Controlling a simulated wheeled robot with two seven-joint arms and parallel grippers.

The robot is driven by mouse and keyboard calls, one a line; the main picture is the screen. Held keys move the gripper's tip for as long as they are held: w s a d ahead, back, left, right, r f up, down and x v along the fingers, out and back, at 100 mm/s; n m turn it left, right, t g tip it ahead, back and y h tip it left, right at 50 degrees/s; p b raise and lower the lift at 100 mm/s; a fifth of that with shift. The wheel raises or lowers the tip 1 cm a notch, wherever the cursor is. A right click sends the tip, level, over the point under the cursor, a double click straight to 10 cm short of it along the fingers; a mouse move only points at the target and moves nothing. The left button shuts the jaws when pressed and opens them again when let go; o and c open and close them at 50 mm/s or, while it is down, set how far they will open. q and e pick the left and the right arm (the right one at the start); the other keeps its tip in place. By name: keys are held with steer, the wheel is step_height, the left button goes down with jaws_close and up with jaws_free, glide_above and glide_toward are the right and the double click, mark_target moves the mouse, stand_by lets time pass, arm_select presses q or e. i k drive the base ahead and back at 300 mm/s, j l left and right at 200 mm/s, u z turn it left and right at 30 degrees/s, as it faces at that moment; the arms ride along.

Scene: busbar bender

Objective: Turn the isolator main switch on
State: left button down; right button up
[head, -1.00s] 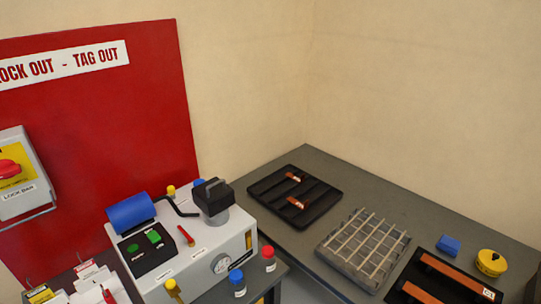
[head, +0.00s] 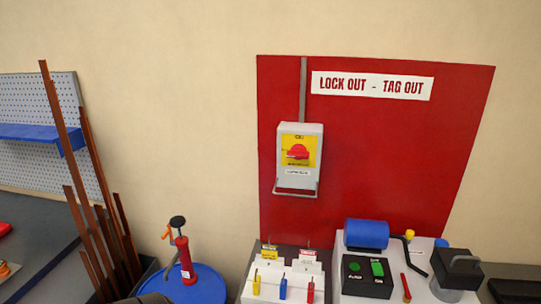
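The isolator main switch (head: 299,158) is a light grey box on the red lock-out board. It has a yellow face plate and a red rotary handle (head: 297,152). The handle appears to lie roughly sideways; its exact setting is too small to read. A metal lock bar (head: 296,193) hangs at the bottom of the box. Neither of my grippers shows in the head view.
Below the switch stands a white rack (head: 282,275) with tags and coloured padlocks. The bender unit (head: 385,255) with a blue cylinder is to its right. A red pump (head: 184,262) stands on a blue drum (head: 200,289). Copper bars (head: 72,160) lean at the left.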

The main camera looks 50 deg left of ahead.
mark_target(298, 151)
steer(key=u, duration=1.45)
